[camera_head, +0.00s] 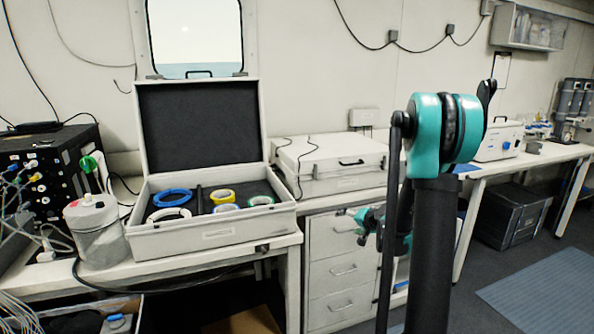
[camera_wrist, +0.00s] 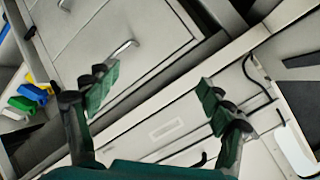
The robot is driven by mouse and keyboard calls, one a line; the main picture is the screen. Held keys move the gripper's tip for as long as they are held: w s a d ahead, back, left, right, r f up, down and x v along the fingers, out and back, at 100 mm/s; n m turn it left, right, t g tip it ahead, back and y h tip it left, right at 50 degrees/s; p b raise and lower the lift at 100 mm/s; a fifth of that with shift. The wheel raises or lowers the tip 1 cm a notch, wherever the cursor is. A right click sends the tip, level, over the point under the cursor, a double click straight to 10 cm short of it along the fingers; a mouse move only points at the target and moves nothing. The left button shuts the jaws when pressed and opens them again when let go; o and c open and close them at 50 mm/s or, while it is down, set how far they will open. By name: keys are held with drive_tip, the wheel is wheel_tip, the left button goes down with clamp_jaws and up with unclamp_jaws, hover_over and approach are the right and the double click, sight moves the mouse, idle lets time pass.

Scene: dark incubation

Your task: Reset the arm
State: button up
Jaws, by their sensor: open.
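My arm rises on the right of the head view, with a teal joint at its top and dark links below. My gripper is mostly hidden behind the arm in that view. In the wrist view my gripper (camera_wrist: 160,98) is open, its two green-padded fingers well apart with nothing between them. Behind the fingers the wrist view shows the drawer cabinet (camera_wrist: 135,55) and the front of a pale case. The drawer cabinet also shows in the head view (camera_head: 332,262), below the bench and left of my arm.
An open case (camera_head: 210,232) with several coloured rings stands on the bench, lid upright. A closed white case (camera_head: 330,160) lies right of it. A grey canister (camera_head: 97,232) and a black cabled box (camera_head: 50,170) stand at left. A dark crate (camera_head: 512,213) sits under the right bench.

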drive_tip(key=s+a+n+g+h, duration=0.1)
drive_tip(key=s+a+n+g, duration=0.25)
drive_tip(key=s, duration=1.35)
drive_tip(key=s+d+f+n+g+h, duration=0.1)
drive_tip(key=s+f+h, duration=0.1)
drive_tip(key=s, duration=0.8)
drive_tip(key=s+d+f+n+g+h, duration=0.1)
drive_tip(key=s+f+g, duration=0.1)
drive_tip(key=s, duration=0.9)
drive_tip(key=shift+s+d+f+h, duration=0.15)
drive_tip(key=shift+d+f+h, duration=0.2)
drive_tip(key=shift+d+h, duration=0.05)
drive_tip(key=shift+c, duration=0.5)
